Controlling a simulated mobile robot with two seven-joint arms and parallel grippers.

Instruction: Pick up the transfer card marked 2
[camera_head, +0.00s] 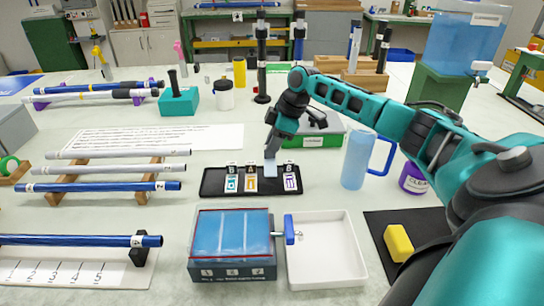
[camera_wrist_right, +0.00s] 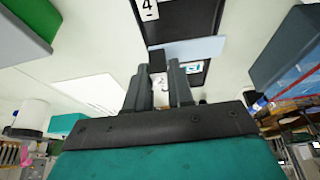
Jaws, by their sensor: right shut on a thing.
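My right gripper (camera_head: 271,150) is over the black card tray (camera_head: 212,186) and points down. It is shut on a pale blue card (camera_head: 270,168), which hangs upright from the fingertips. In the right wrist view the fingers (camera_wrist_right: 166,82) hold this card (camera_wrist_right: 190,49) edge-on, with its broad face across the tray. No number shows on the card's visible face. I cannot tell whether its lower edge touches the tray. Several cards with coloured marks stand in the tray, including a purple-marked card (camera_head: 291,182) on the right. My left gripper is not in view.
A blue-topped box (camera_head: 232,272) and a white bin (camera_head: 345,250) stand in front of the tray. A green-and-white box (camera_head: 322,139) is just behind, and a blue-handled jug (camera_head: 357,162) is to the right. Rods (camera_head: 110,187) lie on racks at left.

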